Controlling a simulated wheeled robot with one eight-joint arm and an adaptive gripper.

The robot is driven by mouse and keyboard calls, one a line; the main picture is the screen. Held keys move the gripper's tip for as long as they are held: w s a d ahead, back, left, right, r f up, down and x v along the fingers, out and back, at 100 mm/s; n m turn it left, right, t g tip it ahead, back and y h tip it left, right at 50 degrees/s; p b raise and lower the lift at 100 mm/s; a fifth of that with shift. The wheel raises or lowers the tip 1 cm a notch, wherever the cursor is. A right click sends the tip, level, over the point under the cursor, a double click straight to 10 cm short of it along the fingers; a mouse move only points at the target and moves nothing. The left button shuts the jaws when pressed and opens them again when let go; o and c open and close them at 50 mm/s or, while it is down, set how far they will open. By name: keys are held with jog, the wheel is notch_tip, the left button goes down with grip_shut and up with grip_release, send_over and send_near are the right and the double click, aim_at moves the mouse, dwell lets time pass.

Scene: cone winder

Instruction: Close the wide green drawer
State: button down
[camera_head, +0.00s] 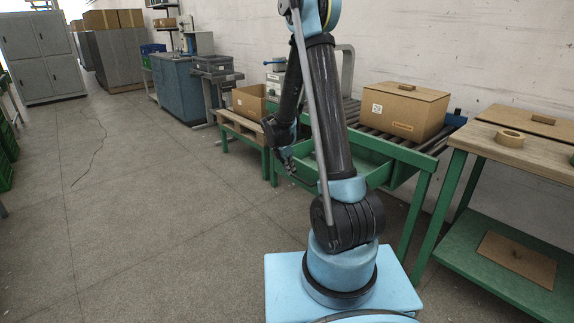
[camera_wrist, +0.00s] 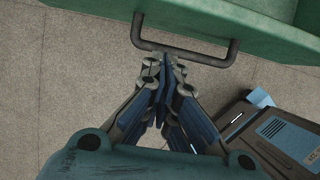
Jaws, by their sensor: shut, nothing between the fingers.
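The wide green drawer (camera_head: 378,177) stands pulled out below the roller conveyor, partly hidden behind my arm. In the wrist view its green front (camera_wrist: 268,32) crosses the top, with a dark bar handle (camera_wrist: 205,60) on it. My gripper (camera_wrist: 167,62) is shut and empty, fingertips together at the left half of the handle bar. I cannot tell whether they touch it. In the head view my gripper (camera_head: 288,166) hangs beside the drawer's left end.
A cardboard box (camera_head: 405,112) stands on the conveyor (camera_head: 362,117). A wooden-topped green workbench (camera_head: 480,138) is on the right. A low green-legged table (camera_head: 240,124) with an open carton is behind.

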aim_at(296, 164)
jog(key=shift+w+d+r, duration=0.1)
jog(key=shift+w+d, duration=0.45)
jog(key=shift+d, duration=0.25)
jog(key=shift+w+d, duration=0.55)
jog(key=shift+d, duration=0.25)
jog(key=shift+w, duration=0.1)
